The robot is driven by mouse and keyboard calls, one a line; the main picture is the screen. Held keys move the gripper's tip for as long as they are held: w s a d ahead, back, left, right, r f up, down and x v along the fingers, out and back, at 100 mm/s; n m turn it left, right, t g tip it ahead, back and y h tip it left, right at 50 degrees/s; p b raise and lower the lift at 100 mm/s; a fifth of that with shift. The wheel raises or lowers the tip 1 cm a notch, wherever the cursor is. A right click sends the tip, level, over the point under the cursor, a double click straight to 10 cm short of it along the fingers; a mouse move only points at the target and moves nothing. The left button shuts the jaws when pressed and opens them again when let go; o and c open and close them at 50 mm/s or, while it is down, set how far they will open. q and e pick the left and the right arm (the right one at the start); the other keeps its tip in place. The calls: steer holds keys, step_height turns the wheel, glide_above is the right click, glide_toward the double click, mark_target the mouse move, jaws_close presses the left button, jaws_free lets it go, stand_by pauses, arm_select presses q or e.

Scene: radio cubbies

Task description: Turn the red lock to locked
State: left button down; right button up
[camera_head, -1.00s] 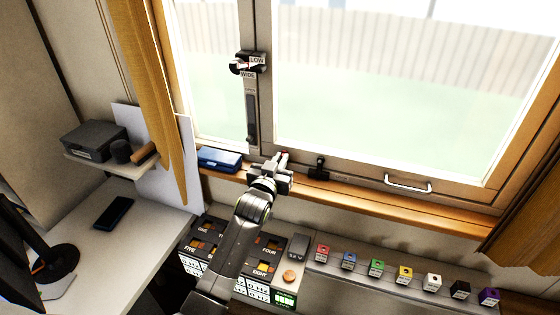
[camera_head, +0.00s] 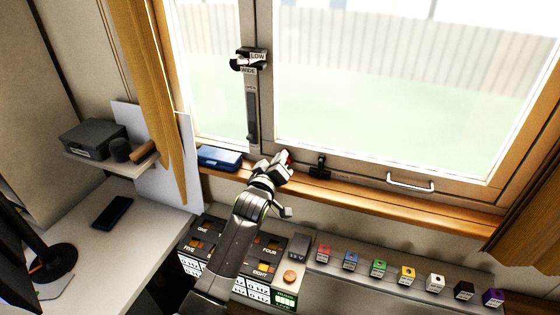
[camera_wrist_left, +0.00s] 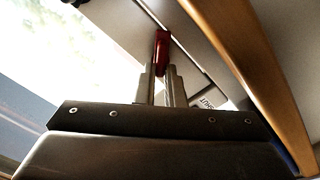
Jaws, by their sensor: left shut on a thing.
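The red lock (camera_wrist_left: 162,52) is a small red handle on the window frame. In the wrist view it sticks out from between the fingertips of my left gripper (camera_wrist_left: 161,80), which is shut on it. In the head view only a bit of red (camera_head: 289,155) shows at the tip of my left gripper (camera_head: 283,161), at the lower window frame above the sill. A small white label (camera_wrist_left: 209,101) lies beside the fingers, only partly readable. The gripper hides most of the lock in the head view. My right gripper is not in view.
A blue case (camera_head: 219,158) lies on the wooden sill (camera_head: 400,208) left of my gripper. A black latch (camera_head: 319,168) and a white handle (camera_head: 410,182) sit to the right. Below are numbered boxes (camera_head: 207,229) and a row of coloured blocks (camera_head: 379,268).

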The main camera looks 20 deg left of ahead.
arm_select(q)
steer(key=n, duration=0.5)
steer(key=shift+a+f+n+b, duration=0.1)
steer(key=shift+f+n+b, duration=0.05)
steer(key=shift+n+b, duration=0.15)
steer(key=shift+f+n, duration=0.1)
steer(key=shift+n, duration=2)
steer(key=c, duration=1.5)
jaws_free()
steer(key=s+b, duration=0.1)
steer(key=s, duration=0.4)
steer(key=s+b, duration=0.1)
steer(key=s, duration=0.5)
steer(key=s+b, duration=0.1)
steer(key=s, duration=0.5)
steer(key=shift+s+a, duration=0.2)
steer(key=shift+a, duration=0.15)
